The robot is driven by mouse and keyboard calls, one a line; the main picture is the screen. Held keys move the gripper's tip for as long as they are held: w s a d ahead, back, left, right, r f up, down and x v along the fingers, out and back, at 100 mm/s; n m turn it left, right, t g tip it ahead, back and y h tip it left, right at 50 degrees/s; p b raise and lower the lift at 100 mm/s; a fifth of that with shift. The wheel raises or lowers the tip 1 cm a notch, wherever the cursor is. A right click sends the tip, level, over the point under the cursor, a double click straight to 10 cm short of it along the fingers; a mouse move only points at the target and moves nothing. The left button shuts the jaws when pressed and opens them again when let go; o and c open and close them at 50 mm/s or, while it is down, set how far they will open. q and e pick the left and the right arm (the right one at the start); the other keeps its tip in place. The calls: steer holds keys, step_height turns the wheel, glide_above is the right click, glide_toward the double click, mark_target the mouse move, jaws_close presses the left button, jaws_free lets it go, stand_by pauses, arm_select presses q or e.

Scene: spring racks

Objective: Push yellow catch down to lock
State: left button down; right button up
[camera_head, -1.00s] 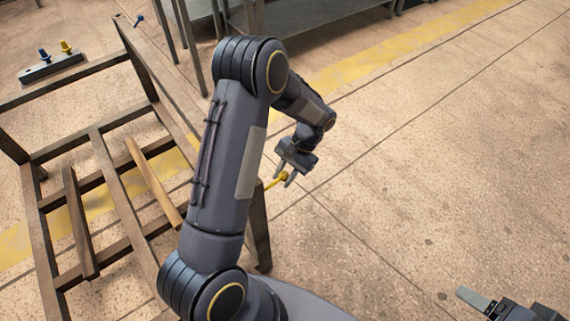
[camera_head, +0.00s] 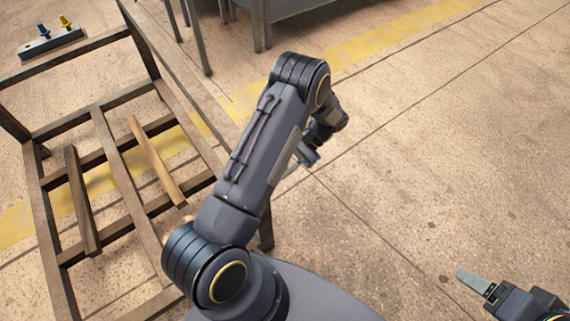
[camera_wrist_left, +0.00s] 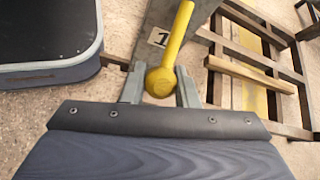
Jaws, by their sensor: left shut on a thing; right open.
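The yellow catch (camera_wrist_left: 178,38), a lever with a round knob, shows in the left wrist view. It slants up from the knob against a grey plate marked "1" (camera_wrist_left: 158,38). My left gripper (camera_wrist_left: 160,88) is shut on the knob, one finger on each side. In the head view my left gripper (camera_head: 305,158) is beyond the rack's near right corner, partly covered by my arm; the catch is hidden there. My right gripper (camera_head: 480,285) is open and empty at the lower right, well away from the catch.
A brown metal rack frame (camera_head: 105,125) with crossbars fills the left of the head view. A block with blue and yellow pegs (camera_head: 52,42) lies on the floor behind it. A grey table (camera_head: 285,8) stands at the back. The floor at right is clear.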

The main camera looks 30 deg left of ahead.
arm_select(q)
steer(key=shift+s+f, duration=0.25)
steer(key=shift+f, duration=0.1)
stand_by(0.3)
steer(key=c, duration=1.1)
jaws_free()
steer(key=shift+c, duration=0.2)
steer(key=shift+r, duration=0.1)
steer(key=v, duration=0.7)
steer(key=shift+w+r, duration=0.15)
steer(key=shift+w, duration=0.2)
steer(key=shift+d, duration=0.15)
